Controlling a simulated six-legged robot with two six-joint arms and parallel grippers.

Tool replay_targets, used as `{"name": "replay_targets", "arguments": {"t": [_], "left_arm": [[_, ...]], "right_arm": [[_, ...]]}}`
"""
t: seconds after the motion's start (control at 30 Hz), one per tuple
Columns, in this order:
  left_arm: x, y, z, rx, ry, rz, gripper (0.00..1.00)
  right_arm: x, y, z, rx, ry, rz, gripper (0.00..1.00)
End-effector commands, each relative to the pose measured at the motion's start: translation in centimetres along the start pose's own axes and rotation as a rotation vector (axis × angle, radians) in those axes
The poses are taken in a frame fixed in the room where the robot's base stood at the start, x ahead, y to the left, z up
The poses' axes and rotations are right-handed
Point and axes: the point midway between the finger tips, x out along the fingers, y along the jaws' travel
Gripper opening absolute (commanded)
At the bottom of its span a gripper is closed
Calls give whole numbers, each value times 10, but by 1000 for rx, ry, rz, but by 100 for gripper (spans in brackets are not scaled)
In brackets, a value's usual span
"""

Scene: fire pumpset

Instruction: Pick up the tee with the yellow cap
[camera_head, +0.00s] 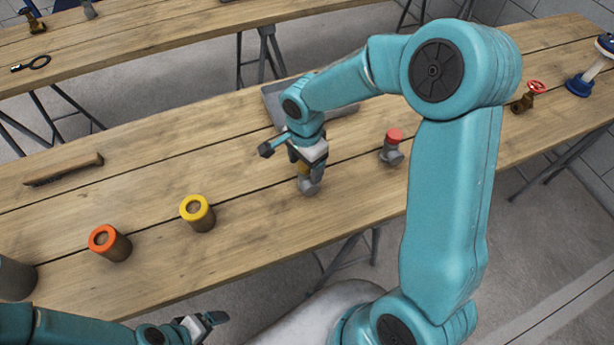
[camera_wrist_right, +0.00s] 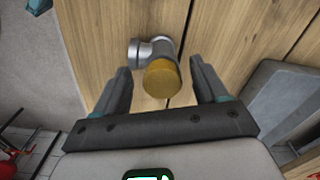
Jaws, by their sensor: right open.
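The grey metal tee with the yellow cap (camera_wrist_right: 161,78) stands on the wooden table between the two fingers of my right gripper (camera_wrist_right: 160,85) in the right wrist view. Gaps show between the cap and both fingers, so the jaws are open around or just above it. In the head view my right gripper (camera_head: 308,168) points down over the tee (camera_head: 308,187), hiding most of its cap. A similar tee with a red cap (camera_head: 392,146) stands to its right. My left gripper (camera_head: 205,322) is low at the front edge of the head view, and its jaws do not show clearly.
On the table (camera_head: 250,215), a yellow-rimmed cylinder (camera_head: 197,213) and an orange-rimmed cylinder (camera_head: 109,243) stand to the left. A grey tray (camera_head: 274,98) lies behind my right gripper. A red-wheeled valve (camera_head: 526,97) stands far right.

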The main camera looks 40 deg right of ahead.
Motion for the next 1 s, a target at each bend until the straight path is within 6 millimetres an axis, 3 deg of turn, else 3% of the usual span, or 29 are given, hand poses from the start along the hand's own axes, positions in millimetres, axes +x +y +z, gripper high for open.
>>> {"name": "replay_targets", "arguments": {"t": [0.07, 0.3, 0.73, 0.87, 1.0], "left_arm": [[0, 0, 0, 0, 0, 0, 90], [0, 0, 0, 0, 0, 0, 90], [0, 0, 0, 0, 0, 0, 90], [1, 0, 0, 0, 0, 0, 90], [1, 0, 0, 0, 0, 0, 90]], "right_arm": [[0, 0, 0, 0, 0, 0, 72], [0, 0, 0, 0, 0, 0, 0], [-8, -1, -1, 1, 2, -5, 0], [-24, -2, -1, 3, 2, -7, 0], [-57, -2, 0, 2, 2, -11, 0]]}}
